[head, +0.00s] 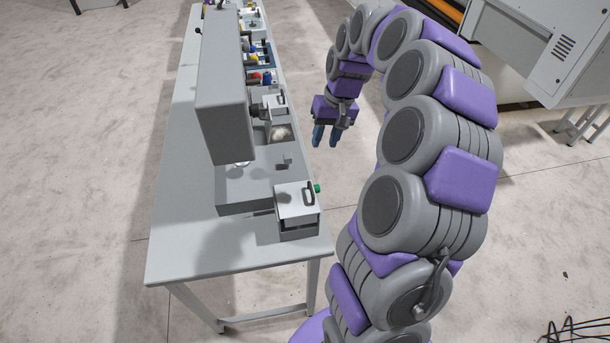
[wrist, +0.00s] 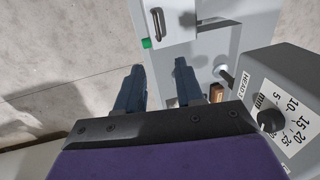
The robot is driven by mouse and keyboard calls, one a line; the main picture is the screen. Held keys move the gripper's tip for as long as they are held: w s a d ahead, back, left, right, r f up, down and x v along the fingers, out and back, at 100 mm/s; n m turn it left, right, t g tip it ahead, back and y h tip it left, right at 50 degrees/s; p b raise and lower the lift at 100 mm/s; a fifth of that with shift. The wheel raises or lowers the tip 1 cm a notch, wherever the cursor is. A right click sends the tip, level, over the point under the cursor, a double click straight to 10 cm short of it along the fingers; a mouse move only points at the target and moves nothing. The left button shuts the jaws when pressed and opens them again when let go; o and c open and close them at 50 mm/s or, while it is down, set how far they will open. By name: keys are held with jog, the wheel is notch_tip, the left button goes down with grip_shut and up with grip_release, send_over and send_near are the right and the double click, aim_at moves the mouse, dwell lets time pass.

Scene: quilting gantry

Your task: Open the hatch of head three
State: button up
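A pale hatch lid (head: 293,203) with a dark bar handle (head: 309,194) sits at the near right end of the machine. It looks closed, and a green knob (head: 317,188) is at its edge. In the wrist view, a hatch lid (wrist: 172,30) with a handle (wrist: 157,21) and a green knob (wrist: 147,43) is ahead of the fingers. A label (wrist: 231,88) beside it reads HEAD, but its numeral is hard to read. My gripper (head: 326,136) is open and empty, right of the table and apart from the hatch; its fingers (wrist: 158,75) are spread.
The long grey table (head: 180,225) carries a tall grey housing (head: 222,90) beside the hatches. Another hatch unit (head: 275,103) and coloured parts lie farther along. A dial (wrist: 271,121) with a millimetre scale is close on the right.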

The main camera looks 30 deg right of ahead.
jog(key=d+f, duration=0.2)
send_over(311, 186)
jog(key=f, duration=0.9)
jog(key=shift+s+a, duration=0.2)
jog(key=shift+s, duration=0.15)
jog(key=f, duration=0.6)
jog(key=shift+w+a+f+b, duration=0.1)
jog(key=shift+w+a+b, duration=0.2)
jog(key=shift+b, duration=0.05)
jog(key=shift+s+d, duration=0.1)
jog(key=shift+c, duration=0.9)
jog(key=shift+d, duration=0.9)
jog(key=c, duration=0.4)
jog(key=shift+a, duration=0.45)
grip_shut()
jog(key=shift+d, duration=0.1)
